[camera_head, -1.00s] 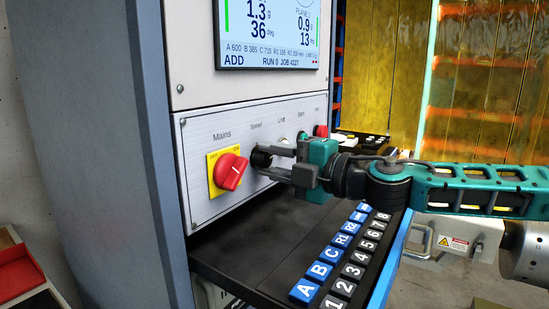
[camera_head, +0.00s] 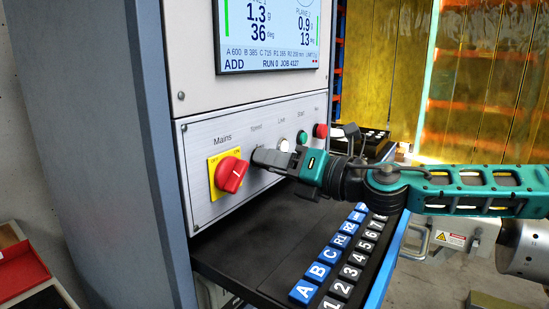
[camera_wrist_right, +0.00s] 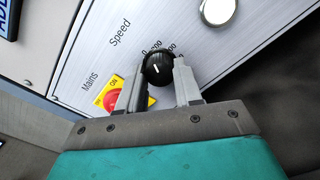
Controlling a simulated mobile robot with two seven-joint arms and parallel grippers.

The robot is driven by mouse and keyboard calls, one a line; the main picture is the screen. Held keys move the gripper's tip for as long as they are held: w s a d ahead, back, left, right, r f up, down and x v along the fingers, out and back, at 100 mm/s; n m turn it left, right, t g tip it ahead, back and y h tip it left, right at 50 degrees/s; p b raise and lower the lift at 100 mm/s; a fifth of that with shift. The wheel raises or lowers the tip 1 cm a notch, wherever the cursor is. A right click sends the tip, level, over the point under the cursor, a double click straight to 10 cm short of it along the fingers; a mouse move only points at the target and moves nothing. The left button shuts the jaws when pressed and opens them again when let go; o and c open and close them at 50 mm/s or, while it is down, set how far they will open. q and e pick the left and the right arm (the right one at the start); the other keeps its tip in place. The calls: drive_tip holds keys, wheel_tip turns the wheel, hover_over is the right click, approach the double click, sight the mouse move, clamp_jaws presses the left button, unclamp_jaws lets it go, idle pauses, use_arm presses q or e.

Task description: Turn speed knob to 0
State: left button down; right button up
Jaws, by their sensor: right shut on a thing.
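The speed knob (camera_wrist_right: 157,68) is black and ribbed, with a short white mark on its face. It sits on the grey panel under the label "Speed", with small scale numbers printed around it, some hidden. My right gripper (camera_wrist_right: 160,76) has one finger on each side of the knob and is shut on it. I cannot tell for sure which number the mark points to. My left gripper is not in view.
The red Mains switch (camera_head: 231,174) on its yellow plate is close left of the fingers. A white lamp (camera_head: 302,138), a green button (camera_head: 319,130) and another red control are to the right. A black shelf (camera_head: 250,228) with lettered blocks (camera_head: 319,271) lies below.

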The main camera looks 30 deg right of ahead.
drive_tip(key=n+p, duration=0.1)
drive_tip(key=n, duration=0.4)
idle(0.8)
drive_tip(key=o, duration=1)
drive_tip(key=shift+o, duration=0.2)
